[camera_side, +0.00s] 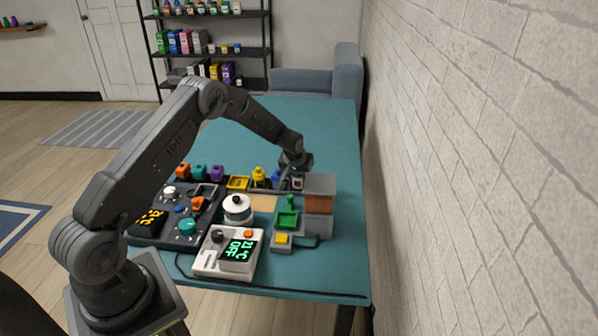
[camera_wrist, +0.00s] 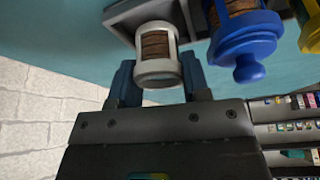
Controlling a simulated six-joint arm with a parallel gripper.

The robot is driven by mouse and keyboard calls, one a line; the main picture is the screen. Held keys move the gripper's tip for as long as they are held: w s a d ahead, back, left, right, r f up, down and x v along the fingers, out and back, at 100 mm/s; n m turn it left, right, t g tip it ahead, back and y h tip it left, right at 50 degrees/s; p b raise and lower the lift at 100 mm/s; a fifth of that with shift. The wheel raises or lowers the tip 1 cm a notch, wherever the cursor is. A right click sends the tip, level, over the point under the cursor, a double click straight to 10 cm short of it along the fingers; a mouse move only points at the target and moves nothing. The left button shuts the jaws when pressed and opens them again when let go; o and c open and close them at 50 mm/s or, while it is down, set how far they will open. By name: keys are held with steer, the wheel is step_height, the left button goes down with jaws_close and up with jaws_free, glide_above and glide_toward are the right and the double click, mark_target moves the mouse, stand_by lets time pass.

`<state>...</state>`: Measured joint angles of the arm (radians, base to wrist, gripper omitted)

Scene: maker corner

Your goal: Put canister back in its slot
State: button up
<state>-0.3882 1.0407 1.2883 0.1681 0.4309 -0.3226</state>
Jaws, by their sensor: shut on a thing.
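A white canister (camera_wrist: 156,68) with a brown ribbed band is between the two fingers of my gripper (camera_wrist: 160,80) in the wrist view. My gripper (camera_side: 297,173) is shut on it. The canister also shows small below the gripper in the side view (camera_side: 297,184). A grey rack (camera_wrist: 118,15) is right behind the canister. A blue canister (camera_wrist: 243,45) stands beside it in the rack, with a yellow one (camera_wrist: 310,38) further right. I cannot tell whether the white canister's far end is inside a slot or just in front of it.
The table's far part (camera_side: 300,120) is clear.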

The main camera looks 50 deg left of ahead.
steer(key=shift+f, duration=0.55)
stand_by(0.4)
steer(key=o, duration=1.1)
steer(key=shift+r, duration=3.5)
